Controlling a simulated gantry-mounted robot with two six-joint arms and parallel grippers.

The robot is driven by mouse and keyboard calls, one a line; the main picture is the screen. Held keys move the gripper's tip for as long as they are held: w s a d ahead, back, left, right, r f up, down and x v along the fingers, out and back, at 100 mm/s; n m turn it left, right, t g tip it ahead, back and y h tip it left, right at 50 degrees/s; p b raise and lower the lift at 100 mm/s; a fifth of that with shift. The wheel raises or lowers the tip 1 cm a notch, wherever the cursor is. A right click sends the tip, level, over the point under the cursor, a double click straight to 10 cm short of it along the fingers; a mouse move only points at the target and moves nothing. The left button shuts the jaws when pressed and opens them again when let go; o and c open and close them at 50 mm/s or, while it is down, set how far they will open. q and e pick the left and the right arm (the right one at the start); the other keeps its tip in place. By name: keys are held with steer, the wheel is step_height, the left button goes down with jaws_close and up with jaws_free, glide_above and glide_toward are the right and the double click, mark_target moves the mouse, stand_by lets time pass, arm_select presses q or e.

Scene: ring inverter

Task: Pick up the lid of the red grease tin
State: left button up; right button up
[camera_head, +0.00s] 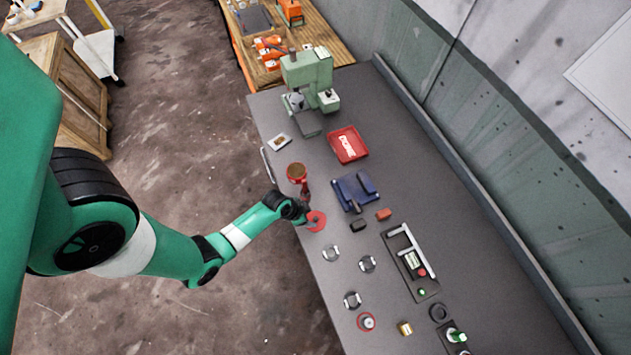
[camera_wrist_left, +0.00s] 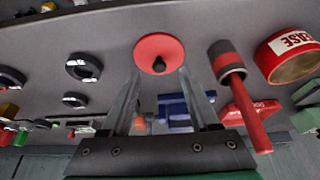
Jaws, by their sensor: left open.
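The lid (camera_head: 319,226) is a flat red disc with a dark knob, lying on the grey bench near its left edge. It also shows in the left wrist view (camera_wrist_left: 150,45), just beyond my fingertips. My left gripper (camera_wrist_left: 160,73) is open and empty, with one finger on each side of the line to the knob. In the head view my left gripper (camera_head: 308,215) is at the lid and covers part of it. The red grease tin (camera_head: 297,174) stands uncovered with brown content; its side shows in the wrist view (camera_wrist_left: 290,55). My right gripper is not in view.
A red-handled tool with a dark end (camera_wrist_left: 238,90) is between lid and tin. A blue fixture (camera_head: 356,190), a red tray (camera_head: 348,144) and a green press (camera_head: 308,72) are on the bench. Several dark rings (camera_head: 367,264) lie nearer the front.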

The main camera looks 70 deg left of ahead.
mark_target(316, 218)
arm_select(q)
steer(key=b+x, duration=0.2)
steer(key=x, duration=0.2)
steer(key=shift+w, duration=0.2)
steer(key=shift+r, duration=0.15)
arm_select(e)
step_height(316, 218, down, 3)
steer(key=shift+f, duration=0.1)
arm_select(q)
jaws_close()
